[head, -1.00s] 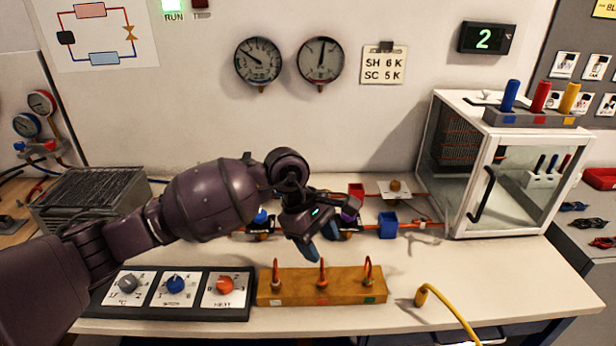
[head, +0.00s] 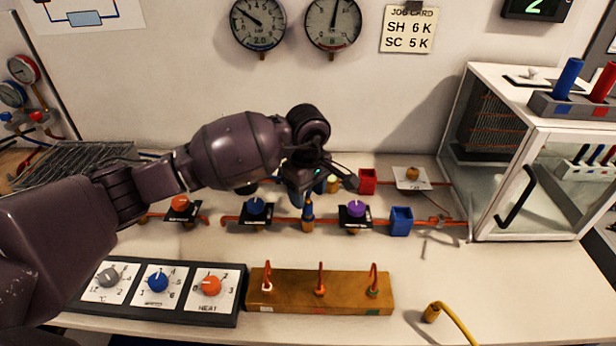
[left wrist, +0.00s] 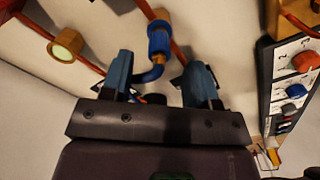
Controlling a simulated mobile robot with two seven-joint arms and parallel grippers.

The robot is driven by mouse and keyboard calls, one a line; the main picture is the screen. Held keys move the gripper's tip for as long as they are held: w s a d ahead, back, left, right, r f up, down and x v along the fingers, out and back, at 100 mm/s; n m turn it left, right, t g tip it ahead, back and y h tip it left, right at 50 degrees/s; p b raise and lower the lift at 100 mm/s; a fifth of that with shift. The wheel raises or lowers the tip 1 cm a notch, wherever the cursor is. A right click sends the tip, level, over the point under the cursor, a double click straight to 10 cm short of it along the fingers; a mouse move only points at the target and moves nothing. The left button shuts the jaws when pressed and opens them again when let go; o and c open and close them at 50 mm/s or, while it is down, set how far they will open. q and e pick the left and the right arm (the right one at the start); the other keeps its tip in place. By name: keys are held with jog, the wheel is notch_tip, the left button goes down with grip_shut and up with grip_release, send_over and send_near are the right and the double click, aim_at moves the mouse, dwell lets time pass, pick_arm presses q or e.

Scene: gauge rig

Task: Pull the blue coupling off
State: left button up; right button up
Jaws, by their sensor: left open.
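The blue coupling (head: 308,211) sits on a brass fitting at the red pipe line in the middle of the bench. It also shows in the left wrist view (left wrist: 159,40), with a brass end above it and a short blue bend below. My left gripper (head: 306,190) is just above and behind it in the head view. In the left wrist view my left gripper (left wrist: 160,75) is open, its two blue fingers apart. The coupling lies ahead of the gap between them, and the blue bend reaches into that gap. My right gripper is not in view.
Blue (head: 256,207) and purple (head: 355,210) valve knobs flank the coupling. A blue cup (head: 401,222) and a red cup (head: 367,182) stand to the right. A wooden block (head: 335,299) with three hooked tubes, a dial panel (head: 130,310) and a yellow hose (head: 456,322) are in front.

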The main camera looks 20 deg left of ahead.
aim_at(308, 203)
pick_arm(q)
notch_tip(308, 203, down, 5)
jog(key=shift+r, duration=0.1)
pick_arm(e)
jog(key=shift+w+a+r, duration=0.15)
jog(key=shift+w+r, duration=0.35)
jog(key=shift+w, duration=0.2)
